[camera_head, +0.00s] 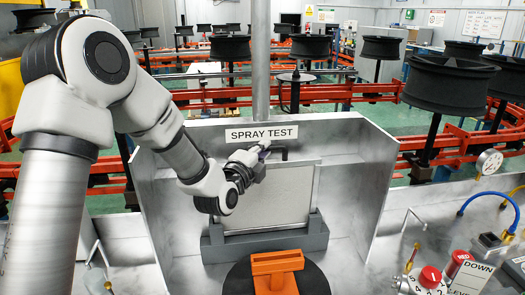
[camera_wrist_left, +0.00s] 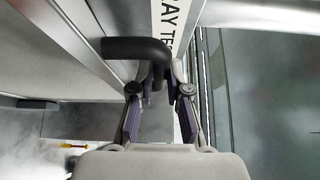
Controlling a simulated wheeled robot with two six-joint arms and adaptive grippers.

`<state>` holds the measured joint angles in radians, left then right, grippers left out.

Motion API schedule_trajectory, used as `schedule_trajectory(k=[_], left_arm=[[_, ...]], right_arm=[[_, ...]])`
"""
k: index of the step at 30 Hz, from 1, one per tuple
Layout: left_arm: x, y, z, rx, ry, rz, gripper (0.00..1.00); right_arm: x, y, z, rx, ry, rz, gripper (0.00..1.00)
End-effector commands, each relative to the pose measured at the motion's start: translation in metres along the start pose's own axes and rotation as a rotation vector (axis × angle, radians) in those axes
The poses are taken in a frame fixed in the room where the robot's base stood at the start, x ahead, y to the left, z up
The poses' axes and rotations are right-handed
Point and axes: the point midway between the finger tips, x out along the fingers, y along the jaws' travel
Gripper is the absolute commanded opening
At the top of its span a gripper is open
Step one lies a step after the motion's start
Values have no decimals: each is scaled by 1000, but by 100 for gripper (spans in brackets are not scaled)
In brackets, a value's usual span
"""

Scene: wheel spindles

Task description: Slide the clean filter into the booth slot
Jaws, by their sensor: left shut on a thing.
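The filter (camera_head: 272,200) is a pale grey panel in a thin metal frame, upright inside the spray booth (camera_head: 362,165). Its lower edge meets the dark grey slotted holder (camera_head: 268,243); how deep it sits I cannot tell. A black bent handle (camera_head: 284,153) is at its top. My left gripper (camera_head: 264,154) is shut on this handle, and the arm partly covers the filter's upper left. In the left wrist view, the purple-padded fingers (camera_wrist_left: 160,85) close on the black handle (camera_wrist_left: 135,48), with the filter (camera_wrist_left: 35,70) at the left. My right gripper is out of view.
An orange block (camera_head: 277,264) sits on a black round plate (camera_head: 312,280) in front of the holder. A SPRAY TEST sign (camera_head: 262,134) is on the booth's back wall. Knobs, a gauge (camera_head: 489,161) and hoses stand at the right.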

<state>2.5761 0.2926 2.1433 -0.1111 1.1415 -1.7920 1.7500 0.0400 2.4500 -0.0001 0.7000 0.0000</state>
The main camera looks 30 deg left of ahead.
Motion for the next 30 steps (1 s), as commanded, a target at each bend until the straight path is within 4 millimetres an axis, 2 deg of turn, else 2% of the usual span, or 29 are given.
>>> schedule_trajectory(k=[18, 19, 21, 30], left_arm=[[0, 15, 0, 0, 0, -2, 0], [0, 14, 0, 0, 0, -3, 26], [0, 14, 0, 0, 0, -2, 45], [-2, 15, 0, 0, 0, 2, 45]], right_arm=[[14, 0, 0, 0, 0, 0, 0], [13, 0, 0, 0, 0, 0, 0], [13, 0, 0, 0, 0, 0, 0], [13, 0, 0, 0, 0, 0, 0]])
